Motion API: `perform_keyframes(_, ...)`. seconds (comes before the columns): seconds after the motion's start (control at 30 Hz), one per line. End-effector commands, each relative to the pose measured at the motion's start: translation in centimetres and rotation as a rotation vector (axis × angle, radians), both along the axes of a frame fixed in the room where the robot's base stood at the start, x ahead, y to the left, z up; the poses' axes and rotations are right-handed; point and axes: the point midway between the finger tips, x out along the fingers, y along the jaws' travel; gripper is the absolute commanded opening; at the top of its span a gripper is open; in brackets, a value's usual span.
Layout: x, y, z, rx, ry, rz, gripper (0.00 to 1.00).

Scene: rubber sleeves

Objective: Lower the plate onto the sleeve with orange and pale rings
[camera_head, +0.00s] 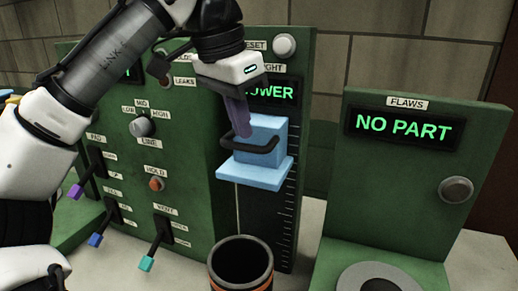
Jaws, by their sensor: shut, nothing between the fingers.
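The light blue plate (254,172) is a flat slab with a block above it and a black bar handle (255,146) on its front. It sits on the green panel beside a vertical scale, raised above the sleeve. The black sleeve (240,262) stands upright below it, open at the top, with an orange ring near its rim; its lower part is cut off and I see no pale ring. My gripper (241,134) points down with its purplish fingers shut at the handle's left part. I cannot tell whether they touch the handle.
A FLAWS station (405,175) at right reads NO PART. A gap lies between the panels.

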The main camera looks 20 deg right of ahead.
Motion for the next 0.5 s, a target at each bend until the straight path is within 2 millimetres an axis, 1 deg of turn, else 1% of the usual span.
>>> perform_keyframes(0.03, 0.0, 0.0, -0.6, 0.000, 0.001, 0.000, 0.00)
perform_keyframes(0.5, 0.0, 0.0, -3.4, 0.000, 0.000, -0.001, 0.00)
